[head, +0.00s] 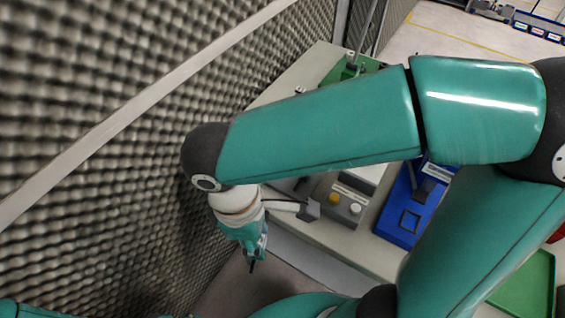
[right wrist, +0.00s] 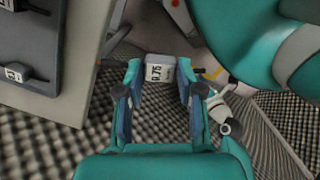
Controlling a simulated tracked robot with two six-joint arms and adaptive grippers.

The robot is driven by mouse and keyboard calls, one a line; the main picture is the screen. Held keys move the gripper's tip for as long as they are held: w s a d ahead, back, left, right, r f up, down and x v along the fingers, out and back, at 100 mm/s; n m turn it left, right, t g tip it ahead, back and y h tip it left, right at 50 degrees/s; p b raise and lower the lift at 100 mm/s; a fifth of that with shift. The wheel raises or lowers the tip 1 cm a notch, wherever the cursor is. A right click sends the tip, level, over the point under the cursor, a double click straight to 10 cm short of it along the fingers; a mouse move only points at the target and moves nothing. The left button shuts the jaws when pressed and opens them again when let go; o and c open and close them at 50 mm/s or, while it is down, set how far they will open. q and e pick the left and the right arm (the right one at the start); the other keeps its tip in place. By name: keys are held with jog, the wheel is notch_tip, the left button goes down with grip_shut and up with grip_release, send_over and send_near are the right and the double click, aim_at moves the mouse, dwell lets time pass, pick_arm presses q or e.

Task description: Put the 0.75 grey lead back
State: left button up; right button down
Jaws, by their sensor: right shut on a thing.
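My right gripper (right wrist: 160,100) is shut on a pale grey block with a label reading 0.75, the grey lead (right wrist: 159,72), in the right wrist view. The block sits between the fingertips, with a small orange-yellow bit beside it at the right. In the head view my right gripper (head: 255,262) hangs low, pointing down between the foam wall and the bench edge; the lead cannot be made out there. A dark panel (right wrist: 50,45) with label plates and pegs stands at the upper left of the wrist view. My left gripper is not in view.
The foam wall (head: 90,90) stands close on the left. The bench (head: 372,250) carries a grey box (head: 343,208) with yellow and white buttons, a blue fixture (head: 399,220) and a green device (head: 340,73). A green tray (head: 530,285) is at lower right. My right arm hides much of the bench.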

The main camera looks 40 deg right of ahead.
jog(key=w+d+r+m+p, duration=0.3)
jog(key=w+d+r+p, duration=0.2)
jog(key=w+d+r, duration=1)
jog(key=f+n, duration=0.1)
jog(key=f, duration=0.4)
jog(key=d+f+n, duration=0.1)
jog(key=f, duration=0.9)
jog(key=shift+w+d+f+n, duration=0.2)
jog(key=shift+w+f+n, duration=0.1)
jog(key=shift+n, duration=0.1)
jog(key=shift+f, duration=2.65)
jog(key=c, duration=0.7)
grip_release()
jog(key=shift+c, duration=0.2)
